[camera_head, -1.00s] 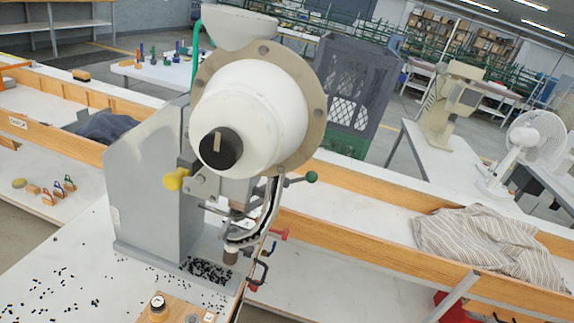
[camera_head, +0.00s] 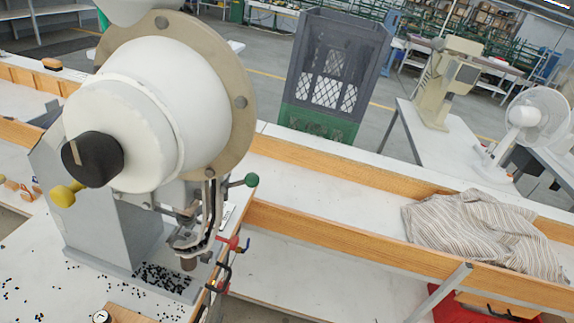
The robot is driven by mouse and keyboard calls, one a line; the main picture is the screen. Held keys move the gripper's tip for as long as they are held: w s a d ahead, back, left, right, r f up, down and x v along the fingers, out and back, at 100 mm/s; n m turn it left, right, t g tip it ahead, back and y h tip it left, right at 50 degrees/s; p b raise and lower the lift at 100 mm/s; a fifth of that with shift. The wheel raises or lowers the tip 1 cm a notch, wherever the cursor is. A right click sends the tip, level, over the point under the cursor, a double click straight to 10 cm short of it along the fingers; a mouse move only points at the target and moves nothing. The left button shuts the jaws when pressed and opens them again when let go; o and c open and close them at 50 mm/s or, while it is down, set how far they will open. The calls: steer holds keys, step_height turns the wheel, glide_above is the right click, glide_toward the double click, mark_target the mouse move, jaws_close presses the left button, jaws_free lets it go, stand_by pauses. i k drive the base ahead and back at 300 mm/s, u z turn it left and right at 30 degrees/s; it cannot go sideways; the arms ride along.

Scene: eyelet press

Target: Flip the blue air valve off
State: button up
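The eyelet press stands at the left, with a white drum (camera_head: 150,110), a black knob (camera_head: 92,159) and a grey body (camera_head: 95,220). At the bench edge to the right of its base is a small red lever (camera_head: 229,242). A small dark blue piece (camera_head: 247,245) shows at the red lever's right end. It may be the blue air valve, but it is too small to tell its position. My gripper is not in the picture.
A green-ended lever (camera_head: 251,180) sticks out right of the press. Black eyelets (camera_head: 160,277) lie on its base. A dark clamp-like part (camera_head: 221,277) hangs below the red lever. A wooden-edged trough (camera_head: 350,238) runs behind, with striped cloth (camera_head: 485,232) in it.

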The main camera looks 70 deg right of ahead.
mark_target(243, 250)
steer(key=z, duration=2.7)
steer(key=k, duration=0.95)
steer(key=u, duration=0.95)
steer(key=i, duration=1)
steer(key=u, duration=0.05)
steer(key=k, duration=0.1)
